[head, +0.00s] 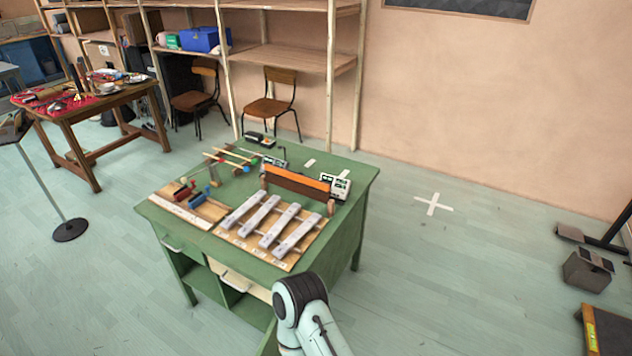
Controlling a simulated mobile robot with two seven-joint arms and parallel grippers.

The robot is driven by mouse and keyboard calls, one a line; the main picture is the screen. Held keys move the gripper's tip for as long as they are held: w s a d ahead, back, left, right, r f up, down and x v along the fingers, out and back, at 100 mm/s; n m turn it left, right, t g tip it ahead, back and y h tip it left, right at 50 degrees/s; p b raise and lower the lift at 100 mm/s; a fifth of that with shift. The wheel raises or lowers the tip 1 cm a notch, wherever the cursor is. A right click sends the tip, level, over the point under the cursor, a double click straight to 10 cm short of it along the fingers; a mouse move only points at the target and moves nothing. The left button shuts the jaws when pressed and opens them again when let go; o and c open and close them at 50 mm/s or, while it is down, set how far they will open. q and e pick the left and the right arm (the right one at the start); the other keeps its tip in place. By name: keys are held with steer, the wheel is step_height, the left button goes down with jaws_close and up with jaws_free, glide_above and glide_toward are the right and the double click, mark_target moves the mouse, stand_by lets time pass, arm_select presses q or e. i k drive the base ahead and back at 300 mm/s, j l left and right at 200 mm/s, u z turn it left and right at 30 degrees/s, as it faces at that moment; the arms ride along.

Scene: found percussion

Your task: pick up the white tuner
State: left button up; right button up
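A small white box with a dark display, which looks like the white tuner (341,186), stands at the right rear of the green table (352,219). It is beside the right end of an orange-brown bar (296,184). A grey device with a display (273,162) lies farther back on the same table. One of my arm's links shows at the bottom middle, in front of the table. Neither gripper is in view.
Pale metal bars (269,220) on a wooden board fill the table's front. Mallets (230,158) and small blue and red blocks (196,199) lie at its left. Two chairs (271,107) stand behind. Floor to the right of the table is clear around a white cross mark (433,204).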

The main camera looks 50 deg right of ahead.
mark_target(338, 192)
steer(key=l+u, duration=0.25)
steer(key=l, duration=0.3)
steer(key=k+l+u, duration=0.2)
steer(key=l, duration=0.3)
steer(key=k+l, duration=0.1)
steer(key=l, duration=0.35)
steer(key=k+l+u, duration=0.1)
steer(key=l, duration=0.35)
steer(key=k+l, duration=0.1)
steer(key=l, duration=0.3)
steer(key=k+l+u, duration=0.1)
steer(key=l, duration=0.35)
steer(key=k+l, duration=0.1)
steer(key=l, duration=0.3)
